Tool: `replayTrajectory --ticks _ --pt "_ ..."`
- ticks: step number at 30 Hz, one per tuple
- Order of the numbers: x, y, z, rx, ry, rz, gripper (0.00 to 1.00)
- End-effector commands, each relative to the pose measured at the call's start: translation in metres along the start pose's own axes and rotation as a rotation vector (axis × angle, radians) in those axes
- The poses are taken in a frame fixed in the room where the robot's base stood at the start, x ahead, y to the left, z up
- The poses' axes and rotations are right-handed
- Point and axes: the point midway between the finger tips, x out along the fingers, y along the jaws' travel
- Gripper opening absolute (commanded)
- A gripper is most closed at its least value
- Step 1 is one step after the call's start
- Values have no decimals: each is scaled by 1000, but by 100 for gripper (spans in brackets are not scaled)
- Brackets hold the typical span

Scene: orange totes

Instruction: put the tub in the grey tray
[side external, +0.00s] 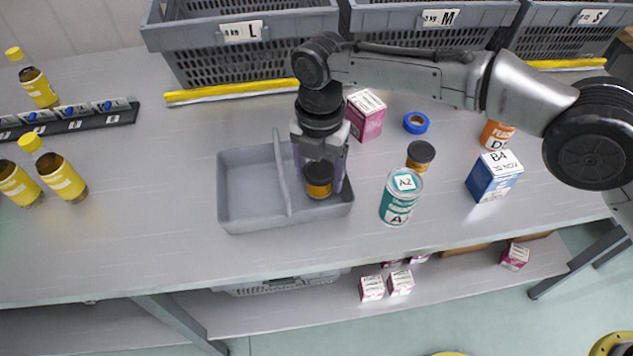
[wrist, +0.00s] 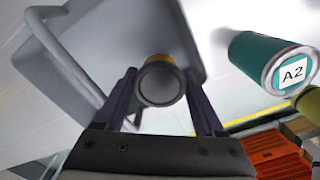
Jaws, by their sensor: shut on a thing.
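The tub (side external: 319,180), dark-lidded with an orange-yellow body, is between the fingers of my gripper (side external: 320,186). It also shows in the wrist view (wrist: 159,82), held between the two fingertips of my gripper (wrist: 160,100). The grey tray (side external: 250,205) lies on the table with a raised handle bar across its middle. The tub is in the right part of the tray, right of the bar. I cannot tell whether it touches the tray floor. The tray also shows in the wrist view (wrist: 110,40).
A teal A2 can (side external: 401,197) stands right of the tray, near its right edge. A similar dark-lidded tub (side external: 420,155), a pink box (side external: 366,116), blue tape (side external: 416,122) and a blue B4 box (side external: 493,177) stand beyond. Grey crates (side external: 245,50) line the back.

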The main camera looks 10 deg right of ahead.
Motion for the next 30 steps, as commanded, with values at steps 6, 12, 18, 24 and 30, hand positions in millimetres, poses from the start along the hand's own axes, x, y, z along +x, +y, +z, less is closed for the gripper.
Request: replayTrajectory --ticks 6,12,18,24,30 --pt "15 6 1 0 1 -3 9" --pt "37 6 1 0 0 0 9" --pt "37 6 1 0 0 1 9" --pt "41 6 1 0 0 0 76" --pt "40 6 1 0 0 0 100"
